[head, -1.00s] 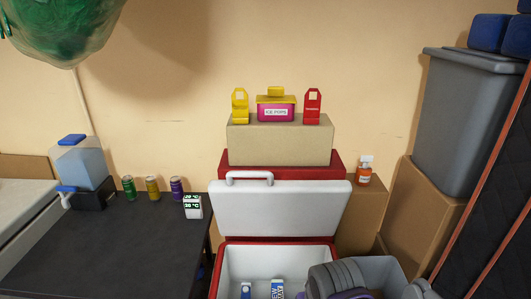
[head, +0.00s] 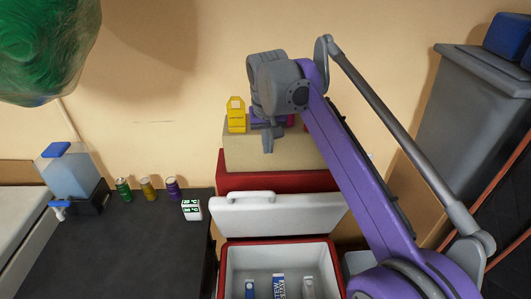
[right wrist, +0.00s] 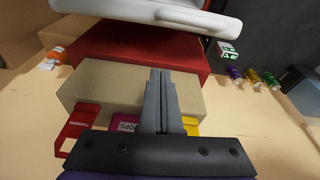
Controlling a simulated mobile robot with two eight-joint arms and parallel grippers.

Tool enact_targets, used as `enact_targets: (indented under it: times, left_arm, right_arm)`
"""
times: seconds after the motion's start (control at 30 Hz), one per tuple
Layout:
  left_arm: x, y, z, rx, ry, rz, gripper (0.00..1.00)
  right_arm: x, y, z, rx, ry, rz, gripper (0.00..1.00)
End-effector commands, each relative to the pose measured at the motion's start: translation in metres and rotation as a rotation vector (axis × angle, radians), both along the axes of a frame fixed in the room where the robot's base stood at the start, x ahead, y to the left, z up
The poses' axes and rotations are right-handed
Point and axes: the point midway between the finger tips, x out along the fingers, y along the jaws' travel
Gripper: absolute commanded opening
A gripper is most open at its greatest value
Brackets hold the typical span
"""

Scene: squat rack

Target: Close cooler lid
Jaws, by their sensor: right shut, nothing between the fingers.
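The red and white cooler (head: 232,256) stands open in the head view, with cartons and a bottle-like item inside. Its white lid (head: 290,217) is raised and leans back, with a handle (head: 251,197) on its far edge. The lid also shows at the top of the right wrist view (right wrist: 150,12). My right gripper (head: 268,146) is above and behind the lid, in front of the tan box, fingers pointing down. In the right wrist view its fingers (right wrist: 159,75) are together and empty, apart from the lid. My left gripper is out of view.
Behind the lid are a red box (head: 235,181) and a tan box (head: 240,150) carrying a yellow carton (head: 236,115) and other packs. A black table (head: 120,245) with cans and a water dispenser (head: 68,172) is left. A grey bin (head: 465,130) is right.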

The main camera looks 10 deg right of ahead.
Motion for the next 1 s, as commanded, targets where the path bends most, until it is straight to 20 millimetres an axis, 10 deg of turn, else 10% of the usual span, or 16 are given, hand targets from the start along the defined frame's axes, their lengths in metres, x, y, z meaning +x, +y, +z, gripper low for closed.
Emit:
enact_targets:
  times: [0.47, 1.0]
  left_arm:
    - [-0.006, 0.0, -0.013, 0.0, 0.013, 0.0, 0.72]
    - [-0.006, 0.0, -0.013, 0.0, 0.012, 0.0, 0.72]
  right_arm:
    - [0.02, -0.006, -0.094, 0.0, 0.002, -0.001, 0.0]
    - [-0.015, -0.001, -0.111, 0.0, 0.0, 0.0, 0.0]
